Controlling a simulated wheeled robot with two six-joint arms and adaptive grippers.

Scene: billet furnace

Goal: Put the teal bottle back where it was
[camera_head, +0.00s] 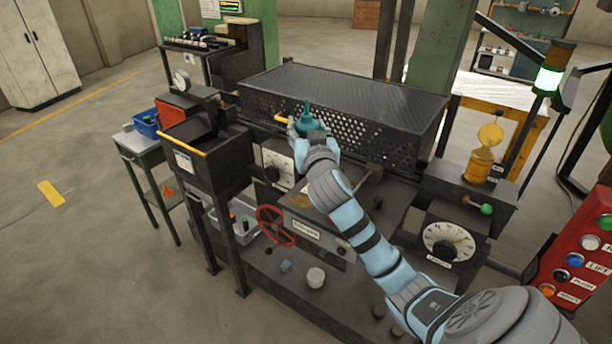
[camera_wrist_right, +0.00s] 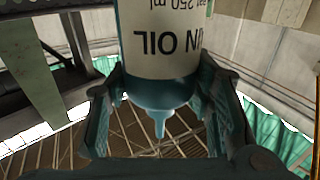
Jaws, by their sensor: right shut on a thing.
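The teal bottle (camera_head: 307,121) is in my right gripper (camera_head: 298,128) in the head view, in front of the perforated dark cover of the machine. In the right wrist view the bottle (camera_wrist_right: 160,92) sits between the two fingers of my right gripper (camera_wrist_right: 160,110). It has a white label with the letters "OIL" upside down in the picture and a pointed teal nozzle. The fingers are shut on it near its teal shoulder. The bottle's other end runs out of the wrist view. My left gripper is in neither view.
The perforated cover (camera_head: 345,95) is right behind the bottle. A dark hopper with a yellow edge (camera_head: 208,150) stands left of it. A red handwheel (camera_head: 277,226), a dial (camera_head: 447,244) and a grey bin (camera_head: 233,222) are lower down. A side table (camera_head: 141,143) holds a blue box (camera_head: 146,123).

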